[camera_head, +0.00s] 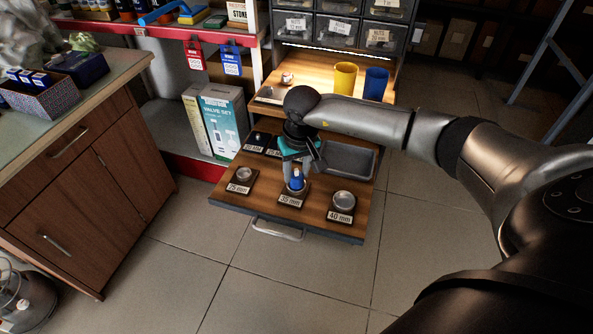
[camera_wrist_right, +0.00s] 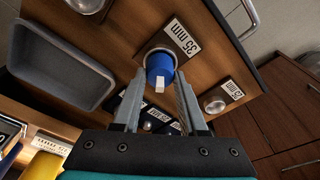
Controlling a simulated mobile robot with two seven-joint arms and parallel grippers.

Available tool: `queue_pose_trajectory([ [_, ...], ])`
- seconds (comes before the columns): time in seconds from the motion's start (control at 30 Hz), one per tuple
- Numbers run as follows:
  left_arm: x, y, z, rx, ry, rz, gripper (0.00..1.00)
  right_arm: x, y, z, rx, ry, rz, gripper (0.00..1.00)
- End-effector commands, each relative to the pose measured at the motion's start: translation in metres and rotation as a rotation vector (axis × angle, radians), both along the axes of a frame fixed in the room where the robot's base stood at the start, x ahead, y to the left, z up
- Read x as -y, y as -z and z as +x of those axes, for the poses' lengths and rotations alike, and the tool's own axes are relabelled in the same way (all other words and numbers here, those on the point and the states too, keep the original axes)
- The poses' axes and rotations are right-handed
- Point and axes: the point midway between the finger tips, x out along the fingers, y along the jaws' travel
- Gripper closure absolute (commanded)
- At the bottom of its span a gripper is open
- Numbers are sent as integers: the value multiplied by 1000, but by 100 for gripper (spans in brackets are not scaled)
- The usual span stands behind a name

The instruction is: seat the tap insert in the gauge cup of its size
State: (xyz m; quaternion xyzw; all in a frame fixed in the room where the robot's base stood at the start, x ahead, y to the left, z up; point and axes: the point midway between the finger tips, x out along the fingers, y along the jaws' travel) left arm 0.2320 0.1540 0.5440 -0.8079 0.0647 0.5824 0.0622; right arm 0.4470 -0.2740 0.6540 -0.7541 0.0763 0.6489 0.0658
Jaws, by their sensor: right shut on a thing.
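The tap insert (camera_head: 296,180) is blue with a pale stem; in the wrist view the blue insert (camera_wrist_right: 160,66) is between my right fingertips. My right gripper (camera_head: 298,172) points down and is shut on it. The insert is upright at the gauge cup labelled 35 mm (camera_head: 291,198), its lower end within the cup's outline. I cannot tell whether it rests on the cup's floor. The 40 mm cup (camera_head: 343,200) stands to the right, and a smaller cup (camera_head: 244,175) to the left; both look empty. My left gripper is not in view.
The cups stand on a pulled-out wooden drawer board (camera_head: 262,214). Further labelled cups (camera_head: 259,138) and a grey tray (camera_head: 349,160) sit behind, partly hidden by my arm. Yellow (camera_head: 345,77) and blue (camera_head: 376,84) cups stand on the shelf above. A wooden cabinet (camera_head: 90,180) is at left.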

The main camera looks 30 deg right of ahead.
Motion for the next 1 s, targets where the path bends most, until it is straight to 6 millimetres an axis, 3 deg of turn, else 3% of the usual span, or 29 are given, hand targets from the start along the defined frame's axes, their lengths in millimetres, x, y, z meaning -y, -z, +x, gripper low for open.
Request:
queue_pose_trajectory([
  [0.9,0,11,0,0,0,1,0,0,13,0,0,1,0,100],
  [0.93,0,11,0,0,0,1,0,0,13,0,0,1,0,57],
  [1.0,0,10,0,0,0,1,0,0,12,0,0,1,0,49],
])
